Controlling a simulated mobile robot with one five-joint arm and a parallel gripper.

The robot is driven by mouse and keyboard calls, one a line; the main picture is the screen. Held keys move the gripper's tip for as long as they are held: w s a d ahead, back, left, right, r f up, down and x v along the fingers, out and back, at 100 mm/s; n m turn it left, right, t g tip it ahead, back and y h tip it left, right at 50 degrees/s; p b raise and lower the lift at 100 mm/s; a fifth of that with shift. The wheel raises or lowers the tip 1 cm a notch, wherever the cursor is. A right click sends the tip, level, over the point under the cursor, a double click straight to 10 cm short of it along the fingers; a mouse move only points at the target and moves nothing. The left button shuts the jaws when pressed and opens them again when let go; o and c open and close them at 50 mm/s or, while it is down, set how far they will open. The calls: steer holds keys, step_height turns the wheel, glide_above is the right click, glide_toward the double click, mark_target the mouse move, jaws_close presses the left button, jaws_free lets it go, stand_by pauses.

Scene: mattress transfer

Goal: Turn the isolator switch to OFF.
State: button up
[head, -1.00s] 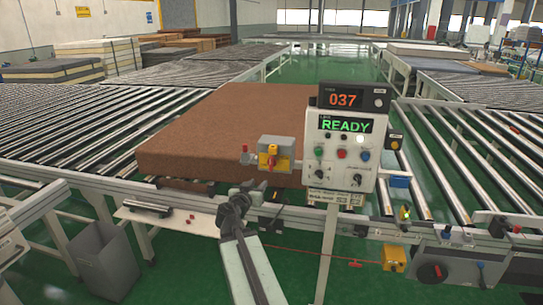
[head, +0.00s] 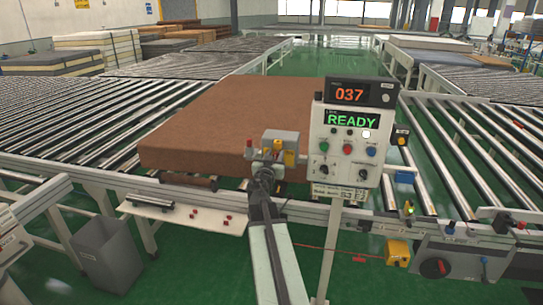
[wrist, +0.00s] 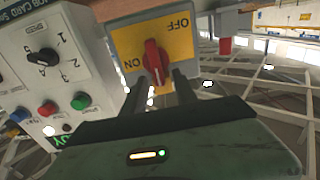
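The isolator switch is a red knob (wrist: 152,62) on a yellow plate (wrist: 184,48), with upside-down ON and OFF labels in the wrist view. The knob's long axis runs nearly up and down there; I cannot tell which label it points to. In the head view, its grey box (head: 283,137) sits left of the control panel, partly hidden by my arm. My gripper (wrist: 160,88) is open, its two dark fingers spread at the near end of the knob. I cannot tell whether they touch it. The gripper also shows in the head view (head: 264,163).
The control panel (head: 346,147) reading READY stands close on the right, with buttons and knobs. A brown mattress (head: 220,120) lies on the rollers behind. A bin (head: 107,255) stands at left.

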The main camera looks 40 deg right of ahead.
steer(key=shift+s+a, duration=0.1)
jaws_close()
steer(key=shift+w+a+f+n+b, duration=0.25)
steer(key=shift+w+f+n+b, duration=0.2)
steer(key=shift+n, duration=2.5)
steer(key=shift+w+a+f+n+b, duration=0.2)
steer(key=shift+w+f+n+b, duration=0.25)
steer(key=shift+n, duration=2.55)
steer(key=shift+w+a+f+n+b, duration=0.25)
steer(key=shift+w+f+n+b, duration=0.2)
steer(key=shift+n, duration=2.8)
